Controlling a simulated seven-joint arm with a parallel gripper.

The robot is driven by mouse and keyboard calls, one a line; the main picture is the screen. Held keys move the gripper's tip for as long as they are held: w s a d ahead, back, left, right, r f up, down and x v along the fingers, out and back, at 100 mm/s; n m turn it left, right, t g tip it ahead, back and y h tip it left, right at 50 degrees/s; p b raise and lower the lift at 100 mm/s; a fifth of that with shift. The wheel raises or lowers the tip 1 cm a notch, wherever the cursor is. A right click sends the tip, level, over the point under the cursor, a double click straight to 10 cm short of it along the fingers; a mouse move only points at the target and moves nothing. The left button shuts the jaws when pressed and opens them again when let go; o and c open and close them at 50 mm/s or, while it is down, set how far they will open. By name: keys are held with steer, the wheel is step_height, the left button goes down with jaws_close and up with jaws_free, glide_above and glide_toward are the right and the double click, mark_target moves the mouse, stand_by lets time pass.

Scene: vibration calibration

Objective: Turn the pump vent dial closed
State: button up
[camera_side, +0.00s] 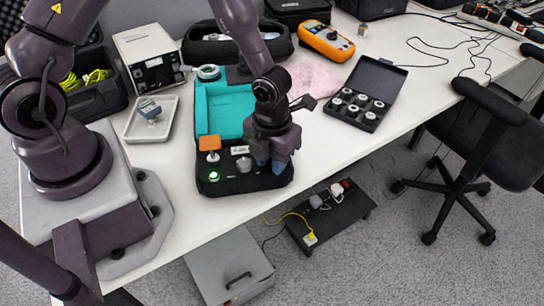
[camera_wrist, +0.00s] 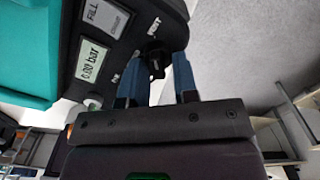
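The pump (camera_side: 213,187) is a black case with a teal top panel, standing at the front edge of the table. Its vent dial (camera_wrist: 156,62) is a small black knob below the VENT label in the wrist view. My gripper (camera_wrist: 160,62) points at the pump's front right corner, with one blue finger on each side of the dial. I cannot tell whether the fingers touch it. In the side view my gripper (camera_side: 270,160) hides the dial. The pump display (camera_wrist: 92,61) reads 0.00 bar, and a FILL label (camera_wrist: 106,17) is beside it.
An orange-topped part (camera_side: 209,143) and a green-lit button (camera_side: 213,176) are on the pump's left. A grey tray (camera_side: 135,130) stands left, and an open black case (camera_side: 345,120) of round parts lies right. The table edge is close in front.

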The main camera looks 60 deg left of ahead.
steer(key=shift+d+n, duration=0.1)
steer(key=shift+n, duration=0.2)
steer(key=n, duration=0.3)
steer(key=shift+w+d+n, duration=0.1)
steer(key=shift+n, duration=0.3)
steer(key=n, duration=0.4)
steer(key=shift+w+d, duration=0.15)
steer(key=shift+w, duration=0.05)
steer(key=n, duration=0.5)
steer(key=shift+w, duration=0.15)
steer(key=shift+w+n, duration=0.15)
steer(key=shift+n, duration=0.95)
steer(key=shift+w+n, duration=0.1)
steer(key=shift+n, duration=1)
steer(key=o, duration=0.8)
